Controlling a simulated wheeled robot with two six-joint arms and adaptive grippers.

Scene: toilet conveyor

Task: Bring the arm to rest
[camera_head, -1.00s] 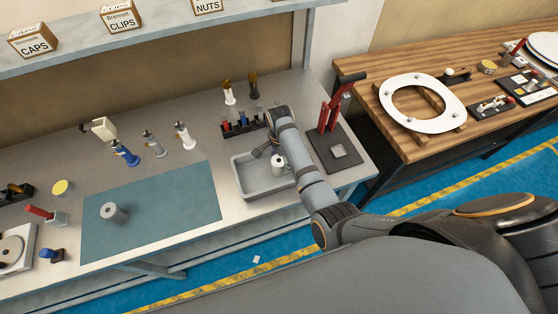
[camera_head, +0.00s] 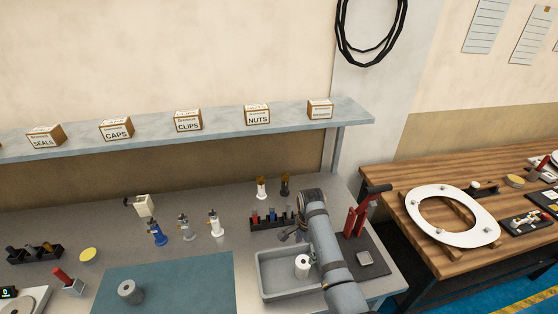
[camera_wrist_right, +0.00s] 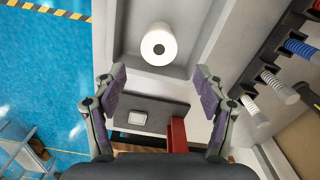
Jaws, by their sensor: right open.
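My right arm comes in from the lower right in the head view, and its gripper (camera_head: 292,236) is over the back of the grey tray (camera_head: 263,287). In the right wrist view the two fingers of the gripper (camera_wrist_right: 160,72) are spread wide with nothing between them. A white cylinder (camera_head: 302,265) with a dark hole stands in the tray. It also shows in the right wrist view (camera_wrist_right: 158,46), beyond the fingertips and apart from them. My left gripper is not in view.
A rack of several coloured parts (camera_head: 268,219) stands behind the tray. Blue, grey and white fittings (camera_head: 185,226) stand left. A teal mat (camera_head: 185,280) holds a grey cylinder (camera_head: 130,292). A shelf (camera_head: 220,129) overhangs the bench.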

